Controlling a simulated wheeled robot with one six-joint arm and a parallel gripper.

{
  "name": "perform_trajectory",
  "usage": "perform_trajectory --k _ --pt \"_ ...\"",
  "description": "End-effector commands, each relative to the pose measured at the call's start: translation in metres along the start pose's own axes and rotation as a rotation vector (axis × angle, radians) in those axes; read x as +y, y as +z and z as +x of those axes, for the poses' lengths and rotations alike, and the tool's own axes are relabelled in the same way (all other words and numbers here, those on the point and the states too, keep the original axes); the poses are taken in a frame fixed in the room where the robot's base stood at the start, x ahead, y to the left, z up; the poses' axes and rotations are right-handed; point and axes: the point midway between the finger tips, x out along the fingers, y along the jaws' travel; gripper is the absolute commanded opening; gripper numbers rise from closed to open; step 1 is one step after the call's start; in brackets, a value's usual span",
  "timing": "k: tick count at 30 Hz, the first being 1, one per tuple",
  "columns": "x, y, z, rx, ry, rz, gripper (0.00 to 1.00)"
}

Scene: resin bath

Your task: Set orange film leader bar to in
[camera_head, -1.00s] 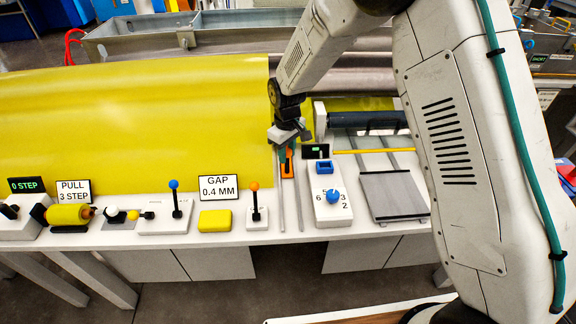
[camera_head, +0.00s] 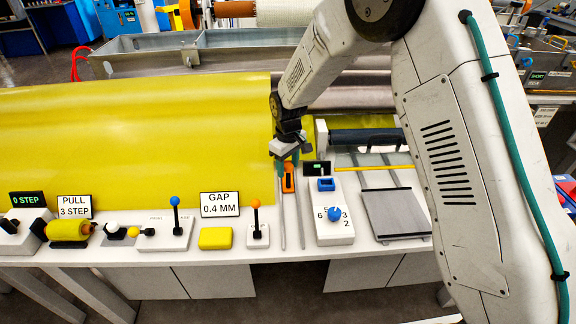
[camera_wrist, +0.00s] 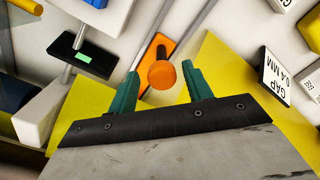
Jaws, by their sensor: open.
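The orange film leader bar (camera_head: 289,184) is on the white bench, between thin metal rails at the right edge of the yellow film. In the wrist view its orange plate (camera_wrist: 154,52) has a dark slot, and a round orange knob (camera_wrist: 162,74) stands up from it. My gripper (camera_head: 286,163) is open above the bar, with its teal fingers pointing down. In the wrist view the knob appears between the open fingers of my gripper (camera_wrist: 160,88), with a gap on each side. I cannot tell how far down the fingertips reach along the knob.
A white dial box (camera_head: 333,226) with a blue knob and a small display (camera_head: 318,168) stand close on the right. On the left are an upright orange-tipped lever (camera_head: 257,220), a yellow block (camera_head: 215,238) and the gap sign (camera_head: 220,205). Yellow film (camera_head: 130,140) spreads left.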

Motion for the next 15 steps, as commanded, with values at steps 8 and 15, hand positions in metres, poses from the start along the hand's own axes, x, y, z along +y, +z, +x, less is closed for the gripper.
perform_trajectory --k 8,15 --pt "0.001 -0.001 -0.047 0.005 0.002 0.001 0.5" --pt "0.001 -0.001 -0.071 0.002 0.001 0.001 0.5"
